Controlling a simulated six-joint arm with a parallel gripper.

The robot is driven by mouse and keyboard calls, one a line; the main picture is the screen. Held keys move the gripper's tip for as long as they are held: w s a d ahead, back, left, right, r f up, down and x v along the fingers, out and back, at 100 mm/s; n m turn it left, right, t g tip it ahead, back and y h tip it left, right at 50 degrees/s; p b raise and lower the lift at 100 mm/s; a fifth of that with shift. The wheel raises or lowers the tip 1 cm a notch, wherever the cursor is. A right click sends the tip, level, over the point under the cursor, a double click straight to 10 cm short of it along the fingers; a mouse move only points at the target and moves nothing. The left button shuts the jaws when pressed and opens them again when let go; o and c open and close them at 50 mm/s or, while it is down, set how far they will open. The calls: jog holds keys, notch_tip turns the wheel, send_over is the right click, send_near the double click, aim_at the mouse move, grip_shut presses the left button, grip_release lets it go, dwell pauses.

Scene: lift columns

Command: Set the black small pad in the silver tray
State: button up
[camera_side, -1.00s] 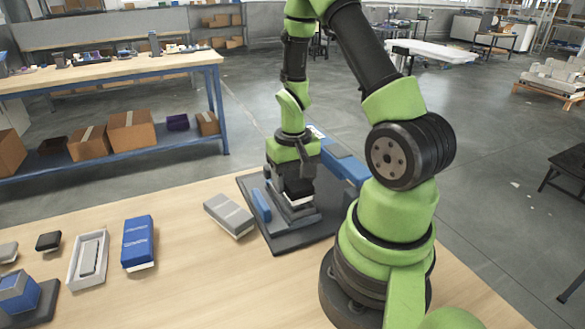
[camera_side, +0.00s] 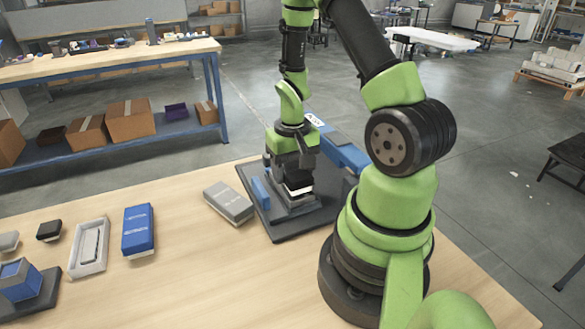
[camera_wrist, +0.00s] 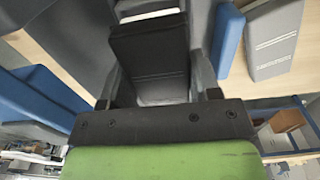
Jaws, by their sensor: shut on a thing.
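My gripper (camera_side: 297,176) is shut on a black block (camera_wrist: 150,62) with a pale base and thin white lines. In the side view it holds the block upright just over a grey stand (camera_side: 296,204) on a dark plate; whether they touch is unclear. A smaller black pad (camera_side: 49,230) with a pale base lies at the far left of the table. The silver-grey tray (camera_side: 75,263), a shallow rectangular box with a recess, stands between that small pad and a blue block. The wrist view shows the held block between the two fingers.
A blue block (camera_side: 138,229) and a grey block (camera_side: 228,203) lie on the table left of the stand. A small grey pad (camera_side: 8,242) and a small blue block on a dark stand (camera_side: 20,280) sit at the left edge. The front middle of the table is clear.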

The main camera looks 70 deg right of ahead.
jog(key=shift+f, duration=0.55)
dwell(1.2)
jog(key=o, duration=1.3)
jog(key=shift+r, duration=3.75)
